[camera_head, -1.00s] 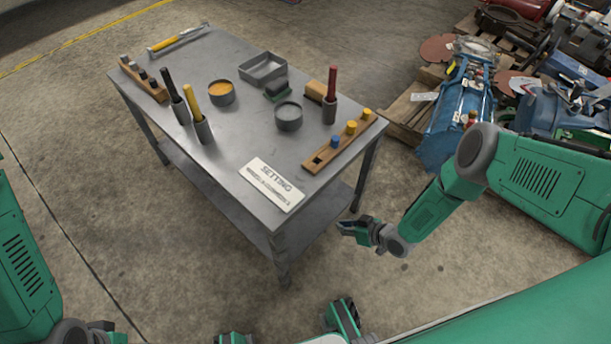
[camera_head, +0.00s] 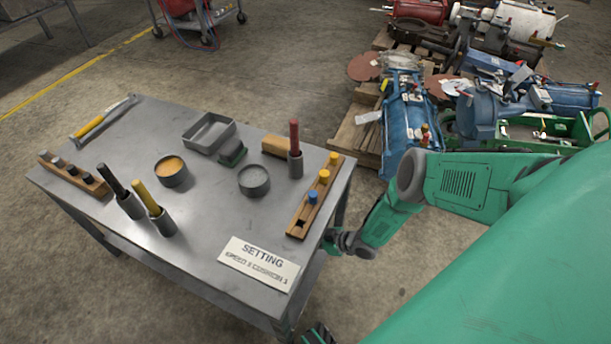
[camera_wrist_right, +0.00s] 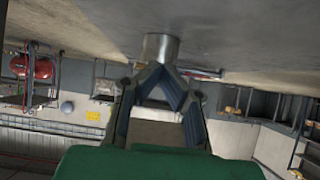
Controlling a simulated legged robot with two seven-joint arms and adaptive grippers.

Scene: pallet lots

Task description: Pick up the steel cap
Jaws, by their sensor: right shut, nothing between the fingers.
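Several small caps or pegs stand in a wooden rack (camera_head: 98,189) at the left edge of the table. The palest grey one (camera_head: 44,155), at the rack's far end, looks like the steel cap; the others are darker. My right gripper (camera_head: 332,241) is beside the table's right edge, far from that rack. In the right wrist view its fingers (camera_wrist_right: 160,72) are shut and empty. A grey metal cylinder (camera_wrist_right: 160,47) shows beyond the fingertips; I cannot tell what it is or whether it touches them.
Machine parts lie on pallets (camera_head: 350,140) at the back right.

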